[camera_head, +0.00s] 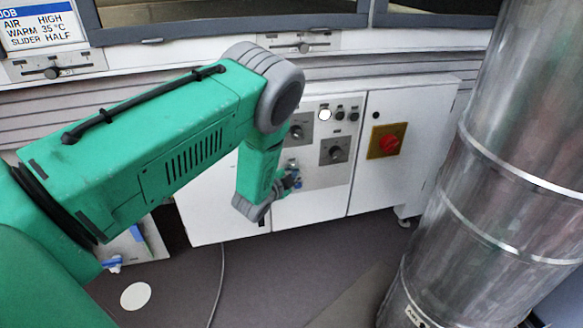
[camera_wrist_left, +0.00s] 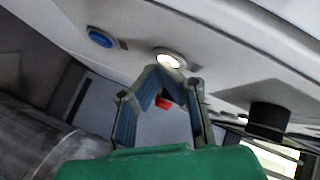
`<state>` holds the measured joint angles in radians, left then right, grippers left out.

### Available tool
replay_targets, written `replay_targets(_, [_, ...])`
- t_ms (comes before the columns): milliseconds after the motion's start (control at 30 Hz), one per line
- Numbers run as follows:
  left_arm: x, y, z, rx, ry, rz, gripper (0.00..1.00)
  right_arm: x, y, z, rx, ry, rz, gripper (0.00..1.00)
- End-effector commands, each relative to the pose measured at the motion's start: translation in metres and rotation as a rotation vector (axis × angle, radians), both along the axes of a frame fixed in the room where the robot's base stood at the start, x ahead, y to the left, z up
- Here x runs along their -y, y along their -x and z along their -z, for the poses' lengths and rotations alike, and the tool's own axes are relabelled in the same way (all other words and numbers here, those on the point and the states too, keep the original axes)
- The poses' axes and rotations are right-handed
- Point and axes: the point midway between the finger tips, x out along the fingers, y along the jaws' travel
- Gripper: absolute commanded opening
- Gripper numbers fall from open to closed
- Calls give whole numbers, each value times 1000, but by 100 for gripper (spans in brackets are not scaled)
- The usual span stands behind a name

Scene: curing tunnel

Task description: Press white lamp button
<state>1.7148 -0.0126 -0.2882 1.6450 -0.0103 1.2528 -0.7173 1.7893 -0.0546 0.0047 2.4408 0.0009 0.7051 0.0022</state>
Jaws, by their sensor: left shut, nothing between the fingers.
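The white lamp button (camera_head: 325,114) is a round, bright white disc near the top of the control panel on the white cabinet. My left gripper (camera_head: 291,181) is in front of the panel, lower and to the left of the button in the head view. In the left wrist view its fingers (camera_wrist_left: 168,73) are shut with nothing between them. A bright round lamp with a pale rim (camera_wrist_left: 170,59) shows just beyond the fingertips there. I cannot tell whether the tips touch it. My right gripper is in neither view.
Small dark buttons (camera_head: 340,113) sit right of the white lamp, above dial knobs (camera_head: 335,152). A blue button (camera_wrist_left: 101,37) shows in the wrist view. A large metal duct (camera_head: 490,170) stands at right.

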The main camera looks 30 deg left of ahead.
Motion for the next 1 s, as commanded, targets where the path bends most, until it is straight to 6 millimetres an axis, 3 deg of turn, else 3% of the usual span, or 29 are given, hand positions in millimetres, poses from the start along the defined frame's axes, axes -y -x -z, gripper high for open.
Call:
replay_targets(767, [12, 11, 0, 0, 0, 0, 0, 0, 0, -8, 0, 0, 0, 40])
replay_targets(1000, [25, 21, -1, -3, 1, 2, 0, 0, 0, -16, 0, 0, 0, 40])
